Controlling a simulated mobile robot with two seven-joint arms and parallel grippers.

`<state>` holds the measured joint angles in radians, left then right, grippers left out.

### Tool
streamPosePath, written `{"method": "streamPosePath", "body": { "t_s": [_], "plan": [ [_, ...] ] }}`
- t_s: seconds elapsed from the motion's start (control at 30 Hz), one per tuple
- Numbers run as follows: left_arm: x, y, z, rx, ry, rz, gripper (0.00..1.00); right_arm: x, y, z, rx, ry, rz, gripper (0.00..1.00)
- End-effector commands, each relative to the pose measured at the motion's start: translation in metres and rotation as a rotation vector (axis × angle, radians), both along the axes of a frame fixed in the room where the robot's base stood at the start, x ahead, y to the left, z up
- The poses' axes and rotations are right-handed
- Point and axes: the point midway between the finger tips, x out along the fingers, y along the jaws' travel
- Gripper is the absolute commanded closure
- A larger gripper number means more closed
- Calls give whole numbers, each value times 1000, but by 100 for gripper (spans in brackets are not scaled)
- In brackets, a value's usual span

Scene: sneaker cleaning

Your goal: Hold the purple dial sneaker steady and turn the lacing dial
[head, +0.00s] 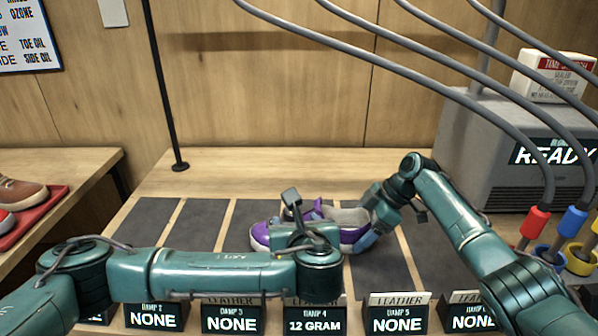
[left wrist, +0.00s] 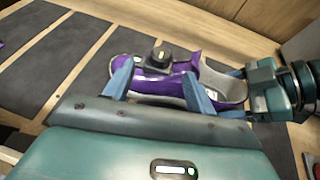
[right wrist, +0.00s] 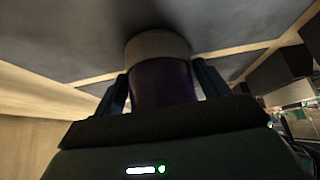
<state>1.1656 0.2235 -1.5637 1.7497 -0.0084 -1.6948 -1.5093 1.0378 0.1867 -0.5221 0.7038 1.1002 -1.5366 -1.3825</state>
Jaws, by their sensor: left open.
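The purple dial sneaker (head: 258,237) lies on a dark mat strip on the bench, toe to the left and grey-lined opening to the right. Its black round lacing dial (left wrist: 158,55) sits on top, clear in the left wrist view. My left gripper (left wrist: 157,72) is open, with one blue finger on either side of the dial area; it seems to hold nothing. In the head view my left wrist covers the shoe's middle and hides the dial. My right gripper (head: 366,228) is at the heel end, its fingers closed on both sides of the purple heel (right wrist: 160,85).
Dark label stands (head: 232,318) line the bench's front edge. A grey machine reading READY (head: 490,130) stands at the back right, with hoses hanging overhead. A red tray (head: 40,213) with shoes is on the left table. Mat strips (head: 145,225) left of the sneaker are bare.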

Motion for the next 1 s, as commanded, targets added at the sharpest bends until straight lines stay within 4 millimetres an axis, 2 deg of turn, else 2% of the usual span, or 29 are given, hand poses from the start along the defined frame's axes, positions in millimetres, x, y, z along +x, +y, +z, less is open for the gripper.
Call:
{"method": "streamPosePath", "body": {
  "t_s": [0.03, 0.2, 0.53, 0.67, 1.0],
  "plan": [
    [0, 0, 0, 0, 0, 1, 44, 0, 0, 0, 0, 0, 0, 21],
    [0, 0, 0, 0, 0, 1, 44, 0, 0, 1, -1, 0, 0, 8],
    [0, 0, 0, 0, 0, 1, 44, 1, -4, 8, 0, -2, 0, 8],
    [0, 0, 0, 0, 0, 1, 44, 1, -16, 25, 0, -5, -1, 8],
    [0, 0, 0, 0, 0, 0, 44, 1, -53, 83, 0, -3, -1, 8]
  ]
}}
